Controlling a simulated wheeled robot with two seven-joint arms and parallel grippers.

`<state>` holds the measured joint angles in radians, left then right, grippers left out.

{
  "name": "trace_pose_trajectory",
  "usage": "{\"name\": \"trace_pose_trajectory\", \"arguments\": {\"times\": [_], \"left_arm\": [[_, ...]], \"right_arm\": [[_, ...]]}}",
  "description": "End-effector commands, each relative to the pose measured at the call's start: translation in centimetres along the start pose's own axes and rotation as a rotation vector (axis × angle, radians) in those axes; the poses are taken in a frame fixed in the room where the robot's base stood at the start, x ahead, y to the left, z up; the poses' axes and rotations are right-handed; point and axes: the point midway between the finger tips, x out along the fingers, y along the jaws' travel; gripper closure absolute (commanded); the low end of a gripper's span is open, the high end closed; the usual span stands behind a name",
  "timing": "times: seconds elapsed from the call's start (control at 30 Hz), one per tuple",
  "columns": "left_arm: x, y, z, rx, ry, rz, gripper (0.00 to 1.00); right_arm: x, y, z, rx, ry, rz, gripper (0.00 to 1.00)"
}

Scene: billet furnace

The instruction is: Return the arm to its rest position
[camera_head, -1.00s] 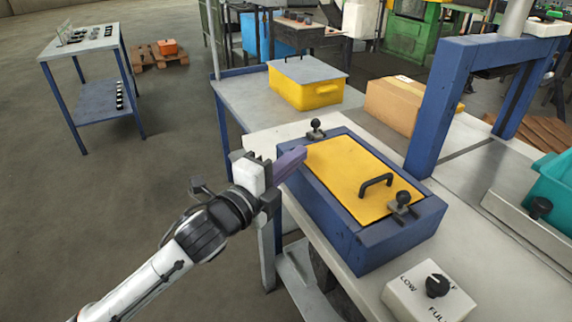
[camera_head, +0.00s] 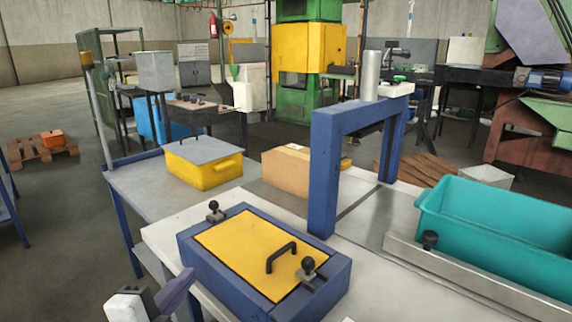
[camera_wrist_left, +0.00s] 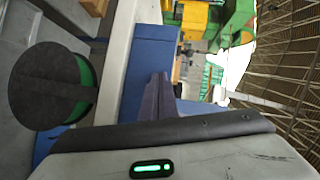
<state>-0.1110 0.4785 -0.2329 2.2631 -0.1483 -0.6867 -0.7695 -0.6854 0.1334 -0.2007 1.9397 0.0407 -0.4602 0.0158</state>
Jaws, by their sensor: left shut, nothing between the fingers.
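My left gripper (camera_head: 172,294) shows at the bottom left of the head view, low beside the front left corner of a blue box (camera_head: 232,291). Its purple fingers are shut with nothing between them, and they also show in the left wrist view (camera_wrist_left: 158,100). The box has a yellow lid (camera_head: 240,246) with a black handle (camera_head: 282,256) and lies on the light worktable (camera_head: 165,232). The gripper appears apart from the box. My right gripper is not in view.
A blue frame (camera_head: 324,170) stands behind the box. A teal bin (camera_head: 490,222) is at the right. A yellow box with a grey lid (camera_head: 205,175) and a cardboard box (camera_head: 286,175) stand farther back. Open floor (camera_head: 60,215) lies at the left.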

Motion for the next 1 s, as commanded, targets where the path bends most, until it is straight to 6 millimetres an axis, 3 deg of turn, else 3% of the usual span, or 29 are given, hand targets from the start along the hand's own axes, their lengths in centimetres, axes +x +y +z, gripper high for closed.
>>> {"name": "trace_pose_trajectory", "arguments": {"times": [0.03, 0.13, 0.2, 0.3, 0.5, 0.77, 1.0], "left_arm": [[-1.1, 2.9, 0.8, -0.123, -0.055, 0.083, 1.0], [-4.3, 8.9, 2.3, -0.393, -0.205, 0.258, 1.0], [-6.8, 12.4, 2.9, -0.555, -0.315, 0.359, 1.0], [-10.2, 16.1, 3.3, -0.725, -0.448, 0.466, 1.0], [-16.0, 20.9, 3.2, -0.952, -0.666, 0.609, 1.0], [-22.8, 24.8, 2.3, -1.157, -0.924, 0.739, 1.0], [-19.6, 27.7, 1.9, -1.185, -0.812, 0.693, 1.0]], "right_arm": [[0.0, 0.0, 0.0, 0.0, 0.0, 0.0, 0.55], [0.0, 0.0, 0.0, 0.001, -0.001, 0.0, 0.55], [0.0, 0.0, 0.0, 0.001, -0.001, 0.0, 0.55], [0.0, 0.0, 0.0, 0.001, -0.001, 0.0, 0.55], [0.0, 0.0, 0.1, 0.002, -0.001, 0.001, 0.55], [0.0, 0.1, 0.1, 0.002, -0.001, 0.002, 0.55], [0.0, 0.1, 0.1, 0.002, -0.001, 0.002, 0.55]]}}
